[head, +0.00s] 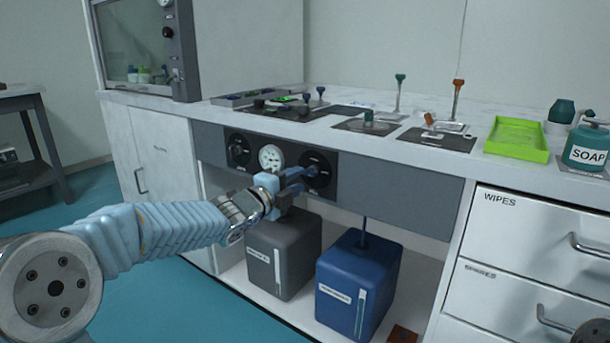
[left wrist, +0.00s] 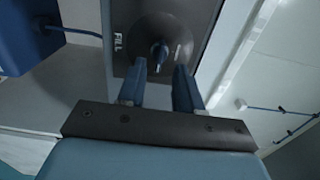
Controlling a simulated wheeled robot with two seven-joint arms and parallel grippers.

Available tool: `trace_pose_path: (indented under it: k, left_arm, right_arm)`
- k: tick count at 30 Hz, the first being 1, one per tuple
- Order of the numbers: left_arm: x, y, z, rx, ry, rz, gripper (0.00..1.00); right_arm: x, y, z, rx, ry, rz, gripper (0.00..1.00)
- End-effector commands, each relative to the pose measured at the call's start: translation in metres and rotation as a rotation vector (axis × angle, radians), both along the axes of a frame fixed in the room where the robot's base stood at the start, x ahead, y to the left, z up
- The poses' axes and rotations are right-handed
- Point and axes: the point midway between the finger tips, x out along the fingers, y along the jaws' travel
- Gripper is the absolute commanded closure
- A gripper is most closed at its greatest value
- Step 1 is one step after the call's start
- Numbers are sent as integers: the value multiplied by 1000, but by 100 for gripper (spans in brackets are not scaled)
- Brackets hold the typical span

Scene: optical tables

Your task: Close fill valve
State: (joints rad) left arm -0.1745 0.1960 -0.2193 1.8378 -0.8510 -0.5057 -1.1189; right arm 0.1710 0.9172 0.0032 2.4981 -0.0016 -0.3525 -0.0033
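The fill valve is a round black dial with a small blue handle (left wrist: 160,52) in its middle, marked FILL in the left wrist view. In the head view it is the right dial (head: 316,160) on the dark panel under the counter. My left gripper (head: 300,177) is in front of this dial and partly covers it. In the left wrist view its two blue fingers (left wrist: 160,80) are apart, with the valve handle between and just beyond their tips. Contact with the handle cannot be told. My right gripper is not in view.
A pressure gauge (head: 271,157) and another black dial (head: 238,149) sit left of the fill valve. A grey container (head: 283,255) and a blue container (head: 358,285) stand on the shelf below. Drawers (head: 540,235) are at the right.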

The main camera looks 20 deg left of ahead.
Motion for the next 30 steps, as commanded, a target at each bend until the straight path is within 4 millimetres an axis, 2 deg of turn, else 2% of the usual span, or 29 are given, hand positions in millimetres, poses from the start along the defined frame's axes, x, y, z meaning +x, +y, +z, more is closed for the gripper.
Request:
trace_pose_path:
  k: [3,6,11,18,19,25,30]
  left_arm:
    - [21,-8,0,1,2,0,66]
    - [33,-12,0,1,2,1,66]
    - [42,-15,0,-1,1,1,66]
    - [43,-15,0,-2,2,1,66]
    - [43,-15,0,-2,2,1,67]
    - [42,-15,0,-2,2,1,98]
    - [42,-15,0,-2,2,1,100]
  right_arm:
    - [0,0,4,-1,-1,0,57]
    - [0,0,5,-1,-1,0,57]
    - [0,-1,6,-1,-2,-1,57]
    - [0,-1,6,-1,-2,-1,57]
    - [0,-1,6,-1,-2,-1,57]
    - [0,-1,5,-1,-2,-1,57]
    - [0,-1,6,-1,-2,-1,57]
